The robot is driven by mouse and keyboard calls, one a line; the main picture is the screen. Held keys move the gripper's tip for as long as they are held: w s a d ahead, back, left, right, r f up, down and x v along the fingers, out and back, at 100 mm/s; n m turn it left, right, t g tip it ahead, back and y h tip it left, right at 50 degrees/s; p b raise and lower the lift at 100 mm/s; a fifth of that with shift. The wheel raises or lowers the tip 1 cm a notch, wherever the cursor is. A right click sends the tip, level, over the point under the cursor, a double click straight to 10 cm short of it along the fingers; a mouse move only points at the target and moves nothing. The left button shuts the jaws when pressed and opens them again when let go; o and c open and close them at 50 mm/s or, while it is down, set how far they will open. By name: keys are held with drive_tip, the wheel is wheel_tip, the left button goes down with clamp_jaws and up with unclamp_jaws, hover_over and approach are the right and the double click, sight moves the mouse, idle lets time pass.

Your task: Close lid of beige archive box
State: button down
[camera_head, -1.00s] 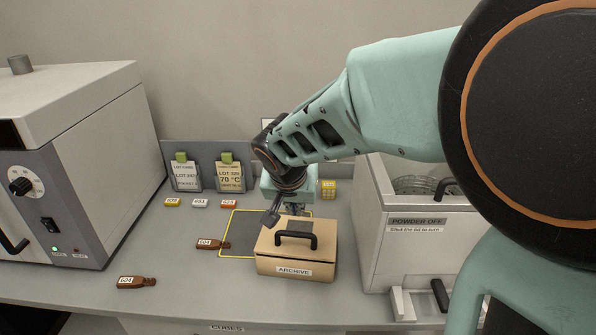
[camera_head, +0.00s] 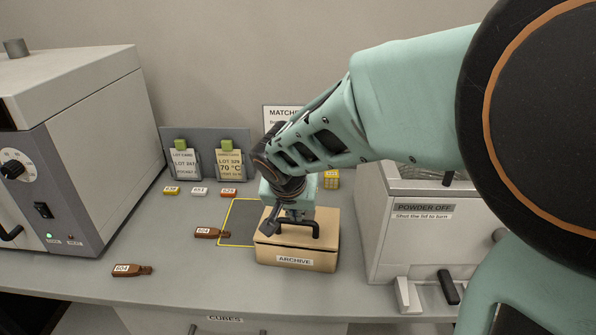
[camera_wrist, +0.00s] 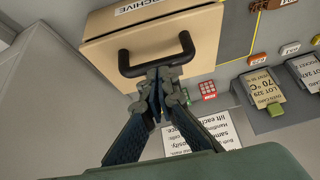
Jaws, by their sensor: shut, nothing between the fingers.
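The beige archive box (camera_head: 328,258) stands on the grey bench in the head view, its ARCHIVE label facing front. Its lid (camera_head: 328,222) lies over the top with a thin dark line along the front seam; I cannot tell whether it is fully down. A black handle (camera_head: 316,236) is on the lid, partly hidden by my gripper. My gripper (camera_wrist: 160,76) is shut and empty, its fingertips right at the handle (camera_wrist: 122,60) in the wrist view. Whether they touch it is unclear. The lid also shows in the wrist view (camera_wrist: 195,65).
A powder machine (camera_head: 420,240) stands close on the right, an oven-like unit (camera_head: 100,150) on the left. A brown bottle (camera_head: 207,232) lies beside the yellow-outlined mat (camera_head: 238,215), another (camera_head: 130,270) nearer the front. Small labelled cubes (camera_head: 199,191) and lot cards (camera_head: 229,164) are behind.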

drive_tip(key=shift+s+f+b, duration=0.2)
drive_tip(key=shift+f+b, duration=0.55)
drive_tip(key=shift+b, duration=0.05)
drive_tip(key=shift+s+b, duration=0.25)
drive_tip(key=shift+b, duration=0.05)
